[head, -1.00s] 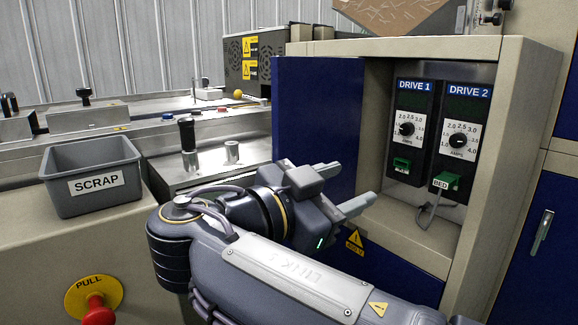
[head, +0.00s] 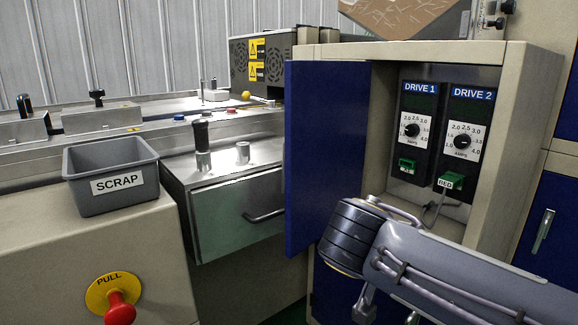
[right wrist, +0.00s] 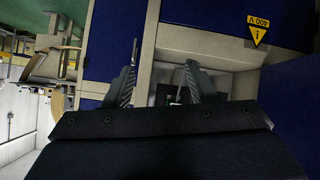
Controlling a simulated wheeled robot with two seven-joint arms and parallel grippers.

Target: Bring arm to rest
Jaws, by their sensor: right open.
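My right arm (head: 450,270) comes in from the lower right in the head view, in front of the drive cabinet's lower part. Its dark ribbed joint (head: 350,238) is by the lower edge of the open blue door (head: 325,150). In the head view I cannot make out the right gripper's jaws clearly. In the right wrist view the right gripper (right wrist: 160,88) is open, its two ridged fingers apart with nothing held between them. Blue panels and a beige cabinet edge show beyond them. My left gripper is in neither view.
The open cabinet (head: 485,225) holds the DRIVE 1 unit (head: 412,145) and DRIVE 2 unit (head: 463,150), with dials and green connectors. A grey scrap bin (head: 110,175) and a red pull button (head: 119,310) are at left. A metal drawer front (head: 235,205) is left of the door.

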